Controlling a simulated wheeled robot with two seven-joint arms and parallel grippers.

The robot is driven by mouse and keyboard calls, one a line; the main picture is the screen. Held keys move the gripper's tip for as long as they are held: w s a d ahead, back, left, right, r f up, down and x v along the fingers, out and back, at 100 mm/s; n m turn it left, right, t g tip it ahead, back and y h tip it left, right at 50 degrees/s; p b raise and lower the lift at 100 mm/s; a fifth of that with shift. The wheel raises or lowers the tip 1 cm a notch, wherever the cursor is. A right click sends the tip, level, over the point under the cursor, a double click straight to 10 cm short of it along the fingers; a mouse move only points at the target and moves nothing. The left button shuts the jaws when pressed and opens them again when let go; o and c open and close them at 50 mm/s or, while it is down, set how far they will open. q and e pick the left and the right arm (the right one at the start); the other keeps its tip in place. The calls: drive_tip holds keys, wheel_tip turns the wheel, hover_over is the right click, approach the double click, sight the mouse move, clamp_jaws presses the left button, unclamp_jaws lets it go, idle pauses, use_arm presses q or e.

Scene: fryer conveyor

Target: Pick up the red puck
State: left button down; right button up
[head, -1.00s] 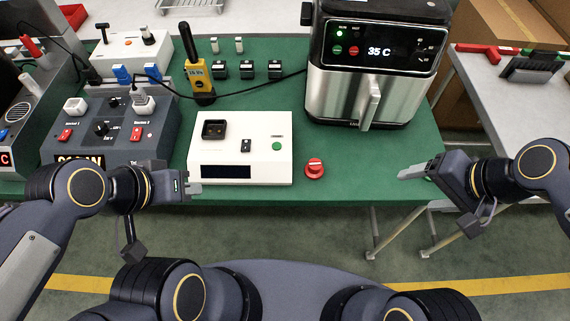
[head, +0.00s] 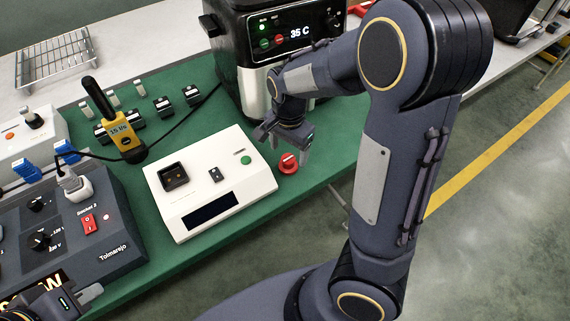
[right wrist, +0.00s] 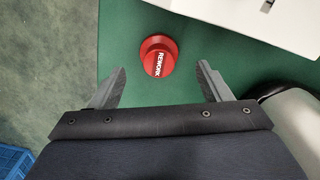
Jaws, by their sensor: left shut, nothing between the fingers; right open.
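The red puck (head: 288,163) lies on the green table mat, just right of the white box. In the right wrist view the red puck (right wrist: 159,56) shows "REWORK" lettering on its top and sits between and beyond the fingertips. My right gripper (head: 284,144) is open, above and just behind the puck in the head view; its two fingers also show in the right wrist view (right wrist: 160,76), with nothing between them. My left gripper (head: 88,294) is shut and empty at the lower left, in front of the dark power unit.
A white box (head: 208,185) with a green button stands close left of the puck. The fryer (head: 270,60) stands behind, partly hidden by my right arm. A yellow handheld device (head: 122,130) and a dark power unit (head: 95,225) stand to the left. Green mat (head: 325,150) is clear right of the puck.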

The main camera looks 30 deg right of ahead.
sight(289, 158)
wheel_tip(289, 158, down, 4)
drive_tip(key=shift+f, duration=0.1)
drive_tip(key=c, duration=1.1)
